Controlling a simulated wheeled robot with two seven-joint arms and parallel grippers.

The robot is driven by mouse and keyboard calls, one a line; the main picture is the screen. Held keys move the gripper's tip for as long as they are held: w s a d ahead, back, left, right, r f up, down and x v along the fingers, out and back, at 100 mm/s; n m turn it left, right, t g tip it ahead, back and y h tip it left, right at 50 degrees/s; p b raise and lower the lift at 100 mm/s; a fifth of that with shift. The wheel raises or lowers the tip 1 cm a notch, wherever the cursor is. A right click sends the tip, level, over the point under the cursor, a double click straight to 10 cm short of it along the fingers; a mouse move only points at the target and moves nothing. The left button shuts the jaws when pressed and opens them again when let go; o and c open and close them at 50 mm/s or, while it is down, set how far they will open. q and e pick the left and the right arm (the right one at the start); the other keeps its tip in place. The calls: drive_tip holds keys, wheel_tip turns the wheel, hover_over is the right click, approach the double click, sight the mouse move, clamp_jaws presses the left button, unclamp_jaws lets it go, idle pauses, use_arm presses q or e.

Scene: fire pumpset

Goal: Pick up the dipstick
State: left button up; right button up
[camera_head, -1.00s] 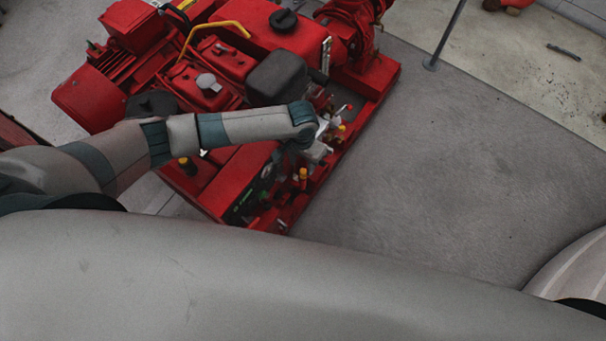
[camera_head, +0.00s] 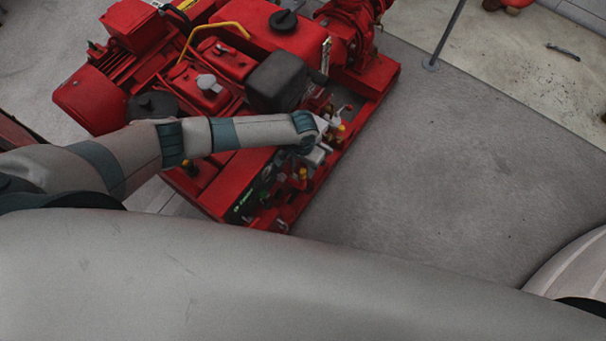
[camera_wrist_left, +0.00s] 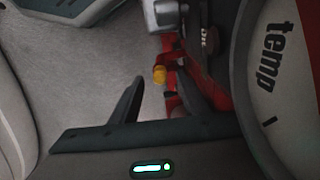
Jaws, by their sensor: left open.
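A small yellow cap (camera_wrist_left: 159,75), which looks like the dipstick's handle, shows in the left wrist view beside a red bracket. My left gripper (camera_wrist_left: 160,84) is open, with one dark finger on each side of the cap in the picture. I cannot tell if the cap lies between the fingers or beyond them. In the head view my left gripper (camera_head: 322,133) is over the right side of the red pumpset (camera_head: 225,185), mostly hidden by my wrist. Two yellow-topped parts (camera_head: 303,173) (camera_head: 340,127) show near it; which is the dipstick is unclear. My right gripper is out of view.
A round gauge marked "temp" (camera_wrist_left: 277,75) is close at the right of the left wrist view. A black box (camera_head: 276,82) on the pumpset is just behind my left wrist. A grey pole (camera_head: 446,35) stands farther back. The grey floor (camera_head: 450,170) at right is clear.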

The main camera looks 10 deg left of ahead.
use_arm(q)
drive_tip(key=shift+f, duration=0.5)
drive_tip(key=c, duration=0.9)
